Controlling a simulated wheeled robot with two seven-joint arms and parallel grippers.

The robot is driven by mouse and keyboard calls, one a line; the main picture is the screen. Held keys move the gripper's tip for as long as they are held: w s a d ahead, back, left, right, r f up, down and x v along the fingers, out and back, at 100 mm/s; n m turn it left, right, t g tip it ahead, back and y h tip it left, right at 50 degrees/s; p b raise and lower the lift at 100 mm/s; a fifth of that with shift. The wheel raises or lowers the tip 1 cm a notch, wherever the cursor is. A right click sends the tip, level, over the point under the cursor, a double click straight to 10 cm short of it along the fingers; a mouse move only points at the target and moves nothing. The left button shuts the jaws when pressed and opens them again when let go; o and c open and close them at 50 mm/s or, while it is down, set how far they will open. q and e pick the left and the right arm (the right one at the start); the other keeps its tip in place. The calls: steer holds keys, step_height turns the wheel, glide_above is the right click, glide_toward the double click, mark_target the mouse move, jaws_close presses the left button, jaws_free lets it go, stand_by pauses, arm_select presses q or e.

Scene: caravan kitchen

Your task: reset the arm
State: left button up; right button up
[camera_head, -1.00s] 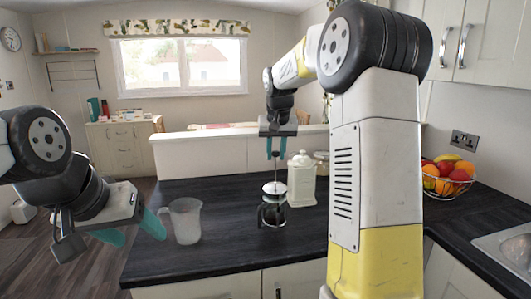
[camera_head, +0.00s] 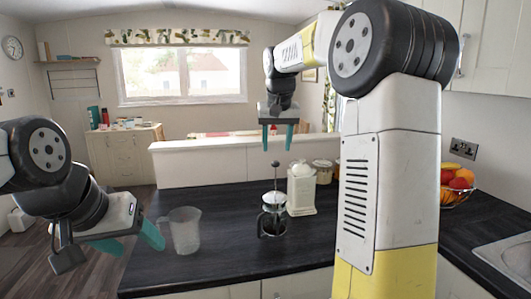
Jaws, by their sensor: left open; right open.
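My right gripper (camera_head: 277,137) hangs above the counter with its teal fingers pointing down. It is open and empty, above the knob of the French press (camera_head: 272,219) and apart from it. My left gripper (camera_head: 130,242) is at the lower left, tilted, with its teal fingers open and empty. It is left of the translucent measuring jug (camera_head: 184,231) and looks apart from it. My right arm's large links cover part of the right side of the view.
The dark counter (camera_head: 228,265) carries the jug, the French press, a cream canister (camera_head: 301,191) and a jar (camera_head: 323,172). A wire fruit bowl (camera_head: 457,185) and sink (camera_head: 508,255) are at the right. Bare counter lies left of the French press.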

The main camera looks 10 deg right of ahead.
steer(key=shift+s+r, duration=0.1)
steer(key=shift+r, duration=0.1)
steer(key=s+a+f+y, duration=0.1)
steer(key=s+f, duration=0.2)
steer(key=s, duration=0.7)
steer(key=s+a+f+n+t+y, duration=0.1)
steer(key=s+a+f, duration=0.1)
steer(key=s, duration=0.8)
steer(key=s+a+f+n, duration=0.1)
steer(key=s+f, duration=0.2)
steer(key=s, duration=0.7)
steer(key=shift+a+f+t+y, duration=0.2)
steer(key=shift+f+t+y, duration=0.1)
steer(key=shift+f+y, duration=0.1)
